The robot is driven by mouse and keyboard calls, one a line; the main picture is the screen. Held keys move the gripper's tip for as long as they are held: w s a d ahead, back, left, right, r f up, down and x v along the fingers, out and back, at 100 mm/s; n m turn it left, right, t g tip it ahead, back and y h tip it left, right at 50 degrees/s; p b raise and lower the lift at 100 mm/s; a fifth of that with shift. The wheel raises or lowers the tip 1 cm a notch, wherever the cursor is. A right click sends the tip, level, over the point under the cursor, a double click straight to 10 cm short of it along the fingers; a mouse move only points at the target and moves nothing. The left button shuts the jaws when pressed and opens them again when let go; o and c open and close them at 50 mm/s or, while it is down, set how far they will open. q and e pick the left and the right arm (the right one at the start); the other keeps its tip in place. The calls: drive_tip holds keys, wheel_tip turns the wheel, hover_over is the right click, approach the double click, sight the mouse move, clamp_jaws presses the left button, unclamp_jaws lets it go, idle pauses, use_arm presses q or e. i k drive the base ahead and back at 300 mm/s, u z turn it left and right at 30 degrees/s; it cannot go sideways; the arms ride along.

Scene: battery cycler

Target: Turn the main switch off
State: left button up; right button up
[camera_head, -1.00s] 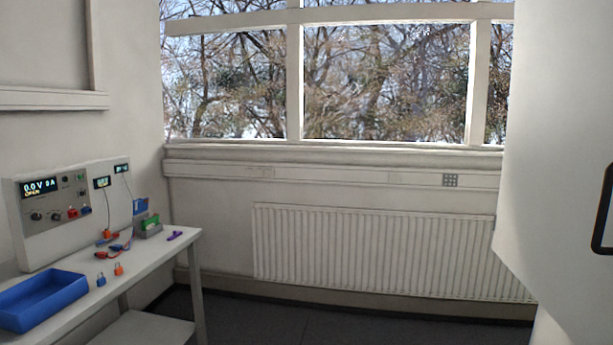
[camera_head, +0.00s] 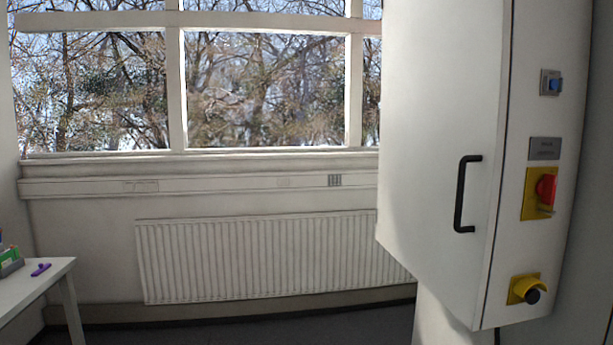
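The main switch (camera_head: 545,189) is a red rotary handle on a yellow plate. It is on the narrow side face of a tall white cabinet (camera_head: 440,110) at the right. A small metal piece shows at the handle's lower end; I cannot tell what it is. A grey label plate (camera_head: 544,148) is just above the switch. Neither of my grippers is in view.
A blue-knobbed switch (camera_head: 552,84) is higher on the same face. A black knob on a yellow base (camera_head: 526,290) is lower. The cabinet door has a black handle (camera_head: 465,194). A white table (camera_head: 35,285) with a purple item (camera_head: 41,269) is at left. A radiator (camera_head: 260,255) stands under the window.

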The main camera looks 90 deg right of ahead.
sight(546, 188)
drive_tip(key=z, duration=0.1)
drive_tip(key=i, duration=0.25)
drive_tip(key=z, duration=2.65)
drive_tip(key=i, duration=0.2)
drive_tip(key=z, duration=1.2)
drive_tip(key=k, duration=0.35)
drive_tip(key=z, duration=0.6)
drive_tip(key=i, duration=1.4)
drive_tip(key=u, duration=0.5)
